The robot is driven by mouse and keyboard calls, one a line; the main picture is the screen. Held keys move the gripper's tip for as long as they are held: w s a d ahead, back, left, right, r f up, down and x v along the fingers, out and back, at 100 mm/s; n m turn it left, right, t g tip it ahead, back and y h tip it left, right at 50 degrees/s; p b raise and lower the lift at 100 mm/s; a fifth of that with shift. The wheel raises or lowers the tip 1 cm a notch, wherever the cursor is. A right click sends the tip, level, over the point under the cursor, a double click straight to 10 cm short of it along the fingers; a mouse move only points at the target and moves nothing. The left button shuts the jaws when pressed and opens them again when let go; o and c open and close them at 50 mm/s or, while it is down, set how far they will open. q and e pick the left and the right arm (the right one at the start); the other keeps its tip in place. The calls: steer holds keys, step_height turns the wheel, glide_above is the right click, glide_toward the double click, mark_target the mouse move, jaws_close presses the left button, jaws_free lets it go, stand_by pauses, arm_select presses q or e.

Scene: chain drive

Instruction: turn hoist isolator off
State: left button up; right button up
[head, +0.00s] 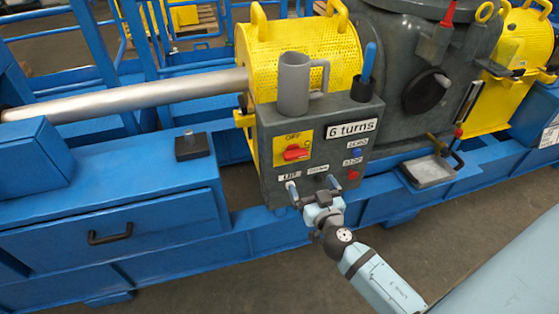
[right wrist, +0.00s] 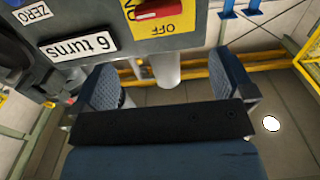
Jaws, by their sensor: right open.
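The hoist isolator is a red rotary handle (head: 296,153) on a yellow plate (head: 306,137) marked OFF, on the front of a grey control box (head: 269,190). The handle lies roughly level across the plate. In the right wrist view the red handle (right wrist: 160,8) and yellow plate (right wrist: 172,28) show at the top edge, partly cut off. My right gripper (head: 312,188) is open and empty, in front of the box's lower part, below the isolator. In the right wrist view its two fingers (right wrist: 167,88) stand wide apart. My left gripper is not in view.
A blue button (head: 356,153) and a red button (head: 353,175) sit right of the isolator, under a "6 turns" label (head: 351,129). A grey mug (head: 293,85) and a dark cup with a blue-handled tool (head: 362,88) stand on the box. A drawer handle (head: 110,234) protrudes left.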

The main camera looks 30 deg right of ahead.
mark_target(297, 156)
arm_select(q)
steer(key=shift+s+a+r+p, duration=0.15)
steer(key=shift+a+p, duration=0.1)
steer(key=shift+p, duration=0.85)
arm_select(e)
steer(key=x, duration=1.3)
steer(key=shift+w, duration=0.15)
steer(key=shift+c, duration=0.5)
steer(key=c, duration=0.8)
